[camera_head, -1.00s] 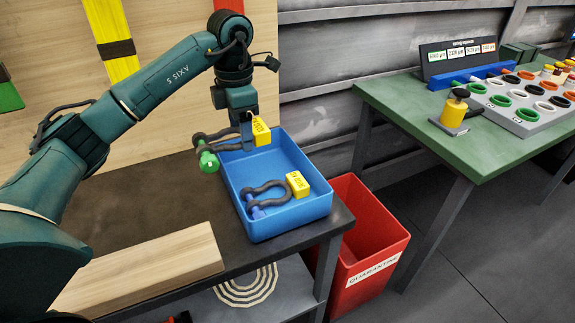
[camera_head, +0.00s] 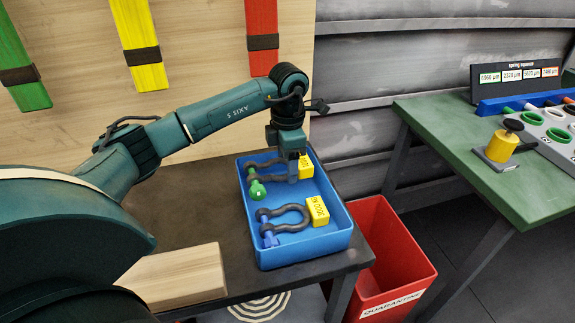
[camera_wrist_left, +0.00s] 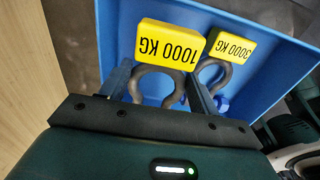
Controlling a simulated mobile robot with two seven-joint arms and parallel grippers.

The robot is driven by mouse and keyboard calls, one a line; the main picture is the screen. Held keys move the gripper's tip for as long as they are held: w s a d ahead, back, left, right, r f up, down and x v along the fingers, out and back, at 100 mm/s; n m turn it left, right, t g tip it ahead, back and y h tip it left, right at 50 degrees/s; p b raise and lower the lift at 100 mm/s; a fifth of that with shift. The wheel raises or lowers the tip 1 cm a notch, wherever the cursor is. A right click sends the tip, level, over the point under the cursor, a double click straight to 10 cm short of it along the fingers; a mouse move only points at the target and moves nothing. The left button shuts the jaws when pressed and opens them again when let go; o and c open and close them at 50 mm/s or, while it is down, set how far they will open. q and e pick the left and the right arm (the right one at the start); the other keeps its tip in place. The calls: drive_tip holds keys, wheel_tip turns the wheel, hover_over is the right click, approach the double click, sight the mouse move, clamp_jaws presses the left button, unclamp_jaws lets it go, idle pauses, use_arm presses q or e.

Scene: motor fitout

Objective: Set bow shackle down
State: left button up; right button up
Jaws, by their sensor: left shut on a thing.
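A bow shackle with a green pin (camera_head: 257,190) and a yellow tag is inside the blue tray (camera_head: 350,236), towards its back. My left gripper (camera_head: 293,172) reaches down into the tray and is shut on this shackle. In the left wrist view its grey bow (camera_wrist_left: 157,72) is between the two fingers, and its yellow tag (camera_wrist_left: 166,41) reads 1000 KG. I cannot tell whether the shackle touches the tray floor. A second shackle with a blue pin (camera_head: 285,218) lies in the front of the tray. Its yellow tag (camera_wrist_left: 232,44) reads 3000 KG. My right gripper is not in view.
The tray stands on a dark bench (camera_head: 200,205) with a wooden block (camera_head: 175,278) at left. A red quarantine bin (camera_head: 395,262) stands right of the bench. A green table (camera_head: 450,160) is further right. Coloured straps hang on the back board.

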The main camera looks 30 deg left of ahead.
use_arm(q)
drive_tip(key=shift+f, duration=0.7)
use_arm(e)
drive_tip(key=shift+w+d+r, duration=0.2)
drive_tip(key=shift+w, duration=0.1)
use_arm(q)
drive_tip(key=shift+f, duration=0.1)
drive_tip(key=shift+f, duration=0.25)
drive_tip(key=shift+f+b, duration=0.1)
drive_tip(key=shift+b, duration=0.25)
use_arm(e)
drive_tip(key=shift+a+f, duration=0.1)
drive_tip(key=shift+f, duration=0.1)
use_arm(q)
drive_tip(key=shift+f, duration=0.15)
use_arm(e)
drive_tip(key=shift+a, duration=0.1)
